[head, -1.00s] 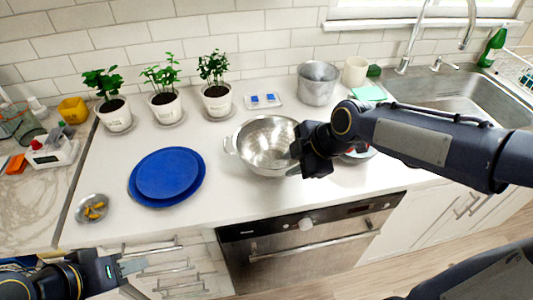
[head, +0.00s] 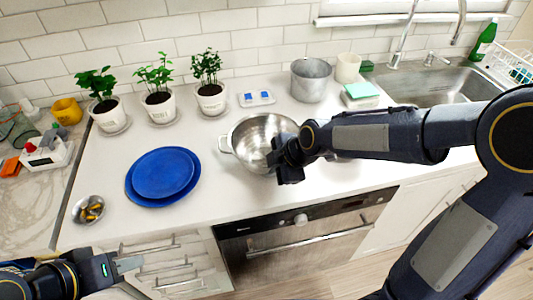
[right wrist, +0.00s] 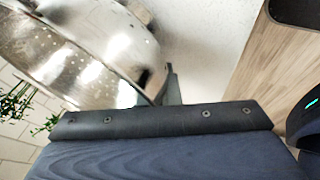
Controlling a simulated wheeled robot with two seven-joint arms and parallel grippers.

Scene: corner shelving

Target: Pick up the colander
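The colander (head: 250,137) is a shiny metal bowl with small holes and a loop handle on its left. It stands upright on the white counter in the head view. My right gripper (head: 289,172) is at its right rim and hides part of that side. In the right wrist view the colander (right wrist: 70,55) fills the upper left, and a dark finger of my right gripper (right wrist: 172,88) is right at its rim. Whether the fingers close on the rim is hidden. My left gripper (head: 130,264) is low at the left, away from the colander; its finger gap is unclear.
Blue plates (head: 162,174) lie left of the colander, with a small metal bowl (head: 88,209) further left. Potted plants (head: 159,103) line the wall. A metal pot (head: 312,80) and a sponge stack (head: 360,93) stand behind, near the sink (head: 440,84).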

